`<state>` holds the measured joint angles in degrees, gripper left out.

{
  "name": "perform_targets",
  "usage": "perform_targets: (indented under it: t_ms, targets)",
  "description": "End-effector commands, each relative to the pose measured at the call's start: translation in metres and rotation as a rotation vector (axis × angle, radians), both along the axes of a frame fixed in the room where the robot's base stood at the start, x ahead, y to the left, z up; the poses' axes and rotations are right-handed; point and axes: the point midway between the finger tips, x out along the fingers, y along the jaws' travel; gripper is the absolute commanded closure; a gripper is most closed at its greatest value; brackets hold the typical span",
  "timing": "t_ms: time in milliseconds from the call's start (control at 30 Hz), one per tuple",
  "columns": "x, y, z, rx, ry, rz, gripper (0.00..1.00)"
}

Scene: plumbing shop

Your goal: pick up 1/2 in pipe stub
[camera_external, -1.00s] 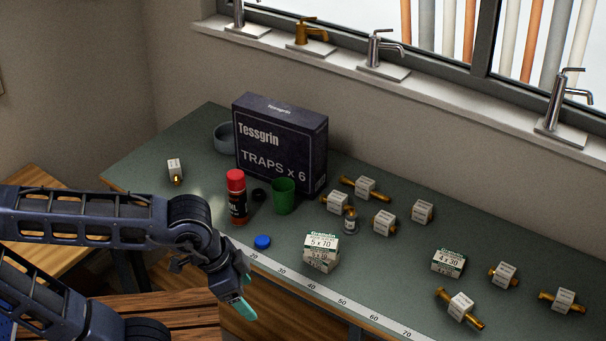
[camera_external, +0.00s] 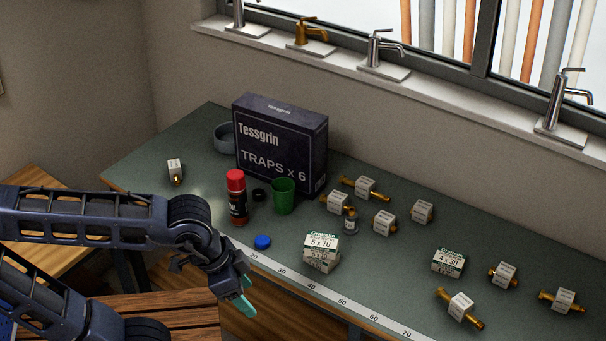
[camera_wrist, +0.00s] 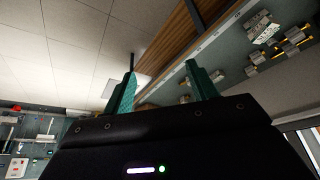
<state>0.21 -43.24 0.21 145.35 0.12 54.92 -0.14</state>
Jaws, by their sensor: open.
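Several brass fittings with white labels stand or lie on the green bench top; the labels are too small to read, so I cannot tell which is the 1/2 in pipe stub. They include one at the far left (camera_external: 175,171), a long one behind (camera_external: 365,188), a middle one (camera_external: 384,222), a long one in front (camera_external: 460,306) and two at the right (camera_external: 503,274) (camera_external: 562,300). My gripper (camera_external: 245,298) is open and empty, off the bench's front edge and apart from all fittings. Its teal fingers stand apart in the wrist view (camera_wrist: 160,75).
A dark Tessgrin box (camera_external: 280,145), a red-capped can (camera_external: 237,198), a green cup (camera_external: 284,196) and a blue cap (camera_external: 262,242) stand on the left half. Small cartons (camera_external: 321,252) (camera_external: 448,262) sit nearer the front. A measuring strip (camera_external: 330,300) runs along the front edge.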

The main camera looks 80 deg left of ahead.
Motion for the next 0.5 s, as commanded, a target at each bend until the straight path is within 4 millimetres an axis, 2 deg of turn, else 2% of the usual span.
perform_targets:
  t_ms: [167,267,500]
  targets:
    - [0.004,0.002,0.002,0.007,0.003,-0.009,0.42]
    - [0.016,0.006,0.007,0.029,0.015,-0.039,0.42]
    - [0.07,0.031,0.024,0.123,0.067,-0.194,0.42]
